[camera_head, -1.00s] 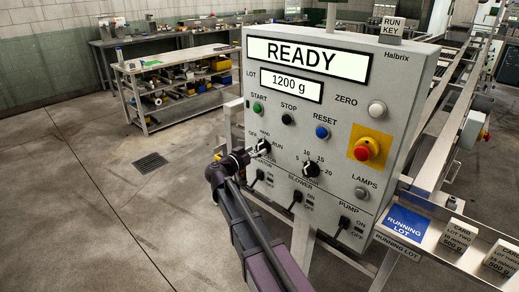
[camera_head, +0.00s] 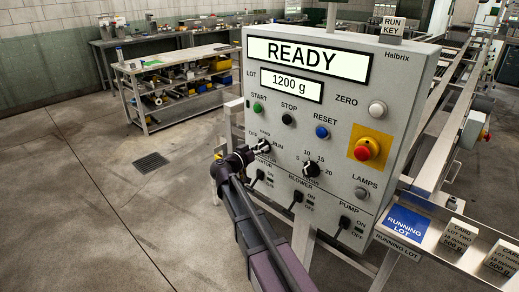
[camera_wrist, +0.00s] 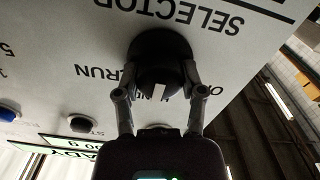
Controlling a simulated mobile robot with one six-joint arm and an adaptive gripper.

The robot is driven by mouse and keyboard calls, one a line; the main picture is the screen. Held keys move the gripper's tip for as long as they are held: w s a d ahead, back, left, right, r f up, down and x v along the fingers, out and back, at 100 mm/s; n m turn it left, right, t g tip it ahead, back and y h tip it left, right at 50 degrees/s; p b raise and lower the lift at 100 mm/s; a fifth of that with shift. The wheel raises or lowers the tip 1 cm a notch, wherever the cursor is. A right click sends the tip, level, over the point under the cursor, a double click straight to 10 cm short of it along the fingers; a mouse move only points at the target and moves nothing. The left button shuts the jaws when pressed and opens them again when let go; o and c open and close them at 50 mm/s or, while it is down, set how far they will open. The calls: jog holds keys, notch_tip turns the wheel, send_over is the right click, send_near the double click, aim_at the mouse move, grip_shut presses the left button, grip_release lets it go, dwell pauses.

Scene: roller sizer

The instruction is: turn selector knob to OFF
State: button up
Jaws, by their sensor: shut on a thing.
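The selector knob (camera_wrist: 158,62) is round and black on the grey panel. In the wrist view, which shows the panel upside down, its white mark points down towards the partly hidden HAND label, between RUN at left and OFF at right. My gripper (camera_wrist: 160,86) is shut on the knob, one finger on each side. In the head view, my gripper (camera_head: 255,150) reaches the panel from the lower left, and the knob (camera_head: 264,145) shows just past the fingertips. The OFF label (camera_head: 252,134) is at the knob's upper left.
The control panel (camera_head: 400,75) shows READY and 1200 g. A second dial (camera_head: 311,169) is right of the knob. Blower (camera_head: 296,198) and pump (camera_head: 344,223) switches sit lower. A red button on yellow (camera_head: 367,150) is at right. The floor at left is open.

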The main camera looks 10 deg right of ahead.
jog(key=shift+d, duration=0.1)
jog(key=shift+n, duration=0.4)
jog(key=n, duration=1.1)
dwell(0.6)
jog(key=o, duration=1.1)
jog(key=shift+d, duration=0.1)
jog(key=shift+o, duration=0.2)
